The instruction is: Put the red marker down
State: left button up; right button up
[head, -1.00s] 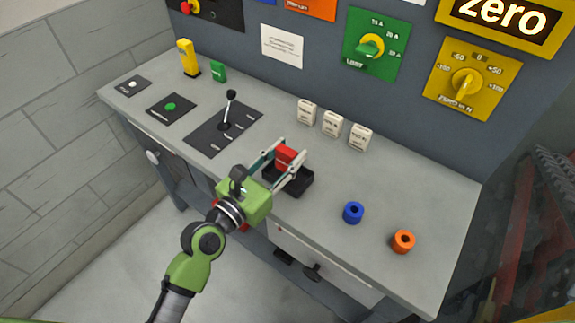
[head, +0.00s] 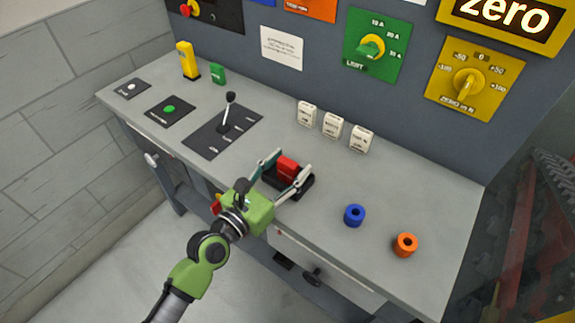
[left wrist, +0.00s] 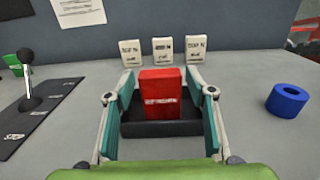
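The red marker (head: 289,168) is a red block with pale lettering. It stands upright in a shallow black tray (head: 274,182) on the grey bench. In the left wrist view, the red marker (left wrist: 161,95) shows its front face above the tray's front wall (left wrist: 160,130). My left gripper (head: 290,162) reaches over the tray with one finger on each side of the marker. The left wrist view of the gripper (left wrist: 160,80) shows a narrow gap on both sides, so it is open around the marker. The marker's underside is hidden. My right gripper is not in view.
A blue ring (head: 354,215) and an orange ring (head: 405,245) lie to the right. Several white labelled blocks (head: 333,125) stand behind the tray. A black lever (head: 227,112) rises from a dark plate to the left. Bench surface between tray and rings is clear.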

pick_arm(q)
jog(key=shift+r, duration=0.3)
jog(key=b+v, duration=0.2)
jog(key=v, duration=1)
jog(key=shift+s+f, duration=0.1)
jog(key=shift+f, duration=0.05)
